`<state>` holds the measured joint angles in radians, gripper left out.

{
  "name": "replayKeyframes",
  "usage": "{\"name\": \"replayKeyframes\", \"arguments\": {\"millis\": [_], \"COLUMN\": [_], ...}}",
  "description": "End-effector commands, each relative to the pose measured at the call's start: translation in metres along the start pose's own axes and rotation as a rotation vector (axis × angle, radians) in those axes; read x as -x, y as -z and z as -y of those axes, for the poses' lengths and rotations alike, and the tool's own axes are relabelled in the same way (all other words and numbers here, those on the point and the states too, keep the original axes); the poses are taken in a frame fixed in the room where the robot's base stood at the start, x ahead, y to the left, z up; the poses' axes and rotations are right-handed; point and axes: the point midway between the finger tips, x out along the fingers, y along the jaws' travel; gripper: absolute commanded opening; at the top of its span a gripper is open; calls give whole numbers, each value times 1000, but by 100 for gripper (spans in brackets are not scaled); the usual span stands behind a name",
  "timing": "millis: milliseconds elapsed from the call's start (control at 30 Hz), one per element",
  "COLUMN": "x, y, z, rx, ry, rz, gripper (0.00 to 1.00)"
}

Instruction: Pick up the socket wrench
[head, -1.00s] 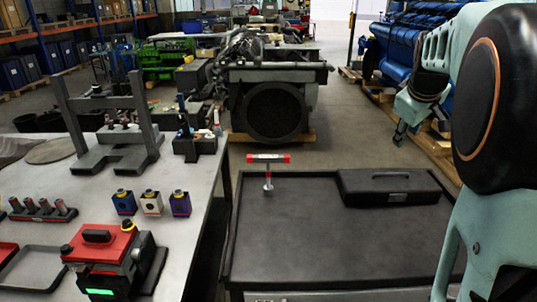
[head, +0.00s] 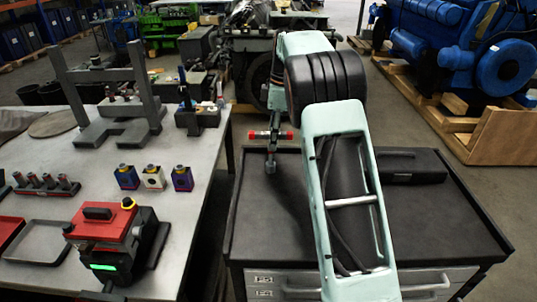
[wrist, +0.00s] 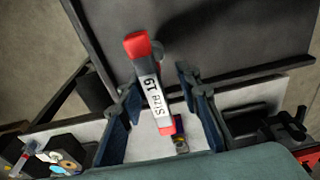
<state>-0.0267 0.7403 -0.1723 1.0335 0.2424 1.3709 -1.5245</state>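The socket wrench (head: 270,166) stands upright on the dark top of the cart, with its red-and-white crossbar handle at the top. In the wrist view its handle (wrist: 150,82) shows a "SIZE 19" label and red ends. My gripper (wrist: 158,80) is open, with one blue-grey finger on each side of the handle. A gap shows between the handle and the right finger; contact on the left side is hard to tell. In the head view my gripper (head: 276,121) is at the handle, and my arm partly hides it.
A black case (head: 410,166) lies on the right of the cart top (head: 255,235). The grey workbench (head: 95,220) on the left holds a red machine (head: 103,222), several small coloured boxes and a press-like stand (head: 120,130). Engines stand behind.

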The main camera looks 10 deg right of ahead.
Motion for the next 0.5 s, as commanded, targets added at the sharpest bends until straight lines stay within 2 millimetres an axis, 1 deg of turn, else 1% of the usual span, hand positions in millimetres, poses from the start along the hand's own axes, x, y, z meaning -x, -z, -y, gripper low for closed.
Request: {"name": "replayKeyframes", "arguments": {"millis": [233, 367, 400, 500], "x": [-21, -40, -46, -57], "y": [3, 6, 6, 6], "z": [-2, -7, -6, -6], "rx": [0, 0, 0, -1], "ry": [3, 2, 2, 1], "rz": [2, 3, 2, 2], "gripper": [31, 31, 31, 31]}}
